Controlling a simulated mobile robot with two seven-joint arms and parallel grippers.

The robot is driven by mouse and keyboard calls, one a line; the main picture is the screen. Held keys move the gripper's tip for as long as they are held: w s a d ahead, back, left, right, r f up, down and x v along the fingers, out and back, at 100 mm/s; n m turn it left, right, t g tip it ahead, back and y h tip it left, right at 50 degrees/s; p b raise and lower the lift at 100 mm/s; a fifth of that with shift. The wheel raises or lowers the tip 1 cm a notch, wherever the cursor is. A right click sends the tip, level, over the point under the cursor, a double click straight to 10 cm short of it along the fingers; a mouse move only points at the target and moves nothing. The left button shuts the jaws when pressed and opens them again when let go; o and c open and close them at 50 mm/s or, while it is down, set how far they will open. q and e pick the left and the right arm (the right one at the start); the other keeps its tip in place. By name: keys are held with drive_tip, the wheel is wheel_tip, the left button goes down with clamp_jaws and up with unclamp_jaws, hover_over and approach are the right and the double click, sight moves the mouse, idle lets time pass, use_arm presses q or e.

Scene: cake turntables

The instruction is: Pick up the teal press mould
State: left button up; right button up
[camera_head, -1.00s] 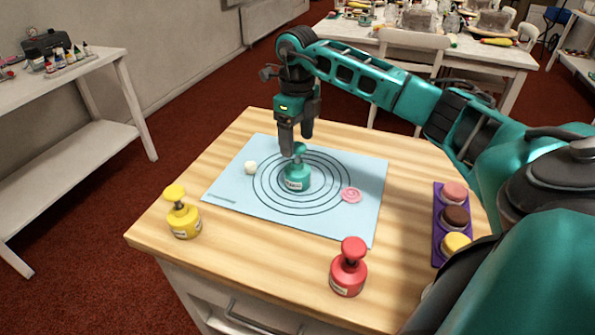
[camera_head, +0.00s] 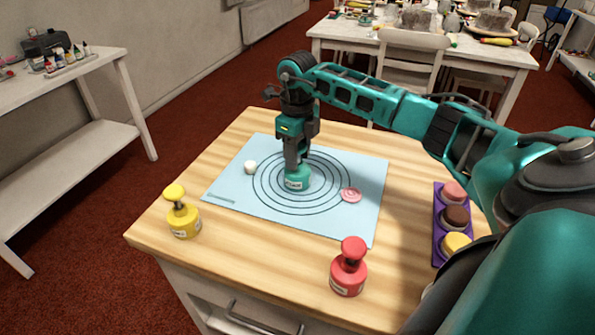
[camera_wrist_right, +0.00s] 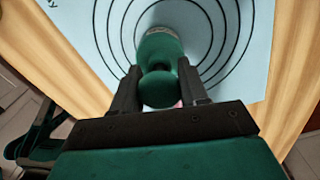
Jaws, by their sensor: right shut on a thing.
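The teal press mould (camera_head: 297,180) stands upright on the blue mat (camera_head: 235,200), inside the printed rings. My right gripper (camera_head: 297,160) has come down over it from above and is shut on its knob, which the fingers hide in the head view. In the right wrist view the mould (camera_wrist_right: 160,48) shows with its round knob between the two fingers of my right gripper (camera_wrist_right: 160,88). The mould's base appears to rest on the mat. My left gripper is not in view.
A white ball (camera_head: 250,167) and a pink disc (camera_head: 351,195) lie on the mat. A yellow press mould (camera_head: 183,219) and a red one (camera_head: 348,272) stand nearer the front edge. A purple tray (camera_head: 438,222) with three coloured pieces lies at the right.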

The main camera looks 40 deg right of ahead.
clamp_jaws()
drive_tip(key=shift+r, duration=0.15)
